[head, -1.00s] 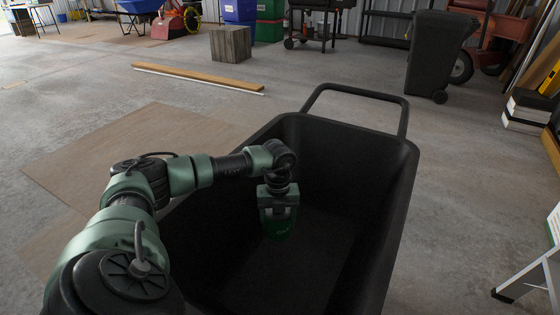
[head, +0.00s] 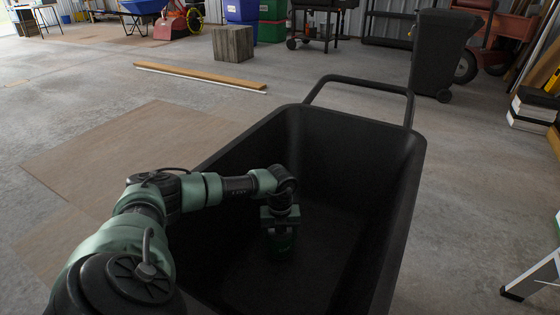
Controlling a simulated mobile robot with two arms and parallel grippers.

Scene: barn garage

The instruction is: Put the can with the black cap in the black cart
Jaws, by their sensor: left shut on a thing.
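The black cart (head: 395,215) stands in front of me, with its deep tub open at the top and a loop handle at the far end. My left arm reaches over its left rim. My left gripper (head: 281,222) points down inside the tub and is shut on a green can (head: 281,243). The can is dark in the shadow of the tub, and its cap is hidden by the gripper. I cannot tell whether the can touches the cart's floor. My right gripper is not in view.
A black wheeled bin (head: 441,52) stands beyond the cart on the right. A wooden block (head: 233,43) and a plank (head: 200,76) lie on the floor farther back. A flat brown sheet (head: 130,150) lies left of the cart. A metal stand leg (head: 530,278) is at the lower right.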

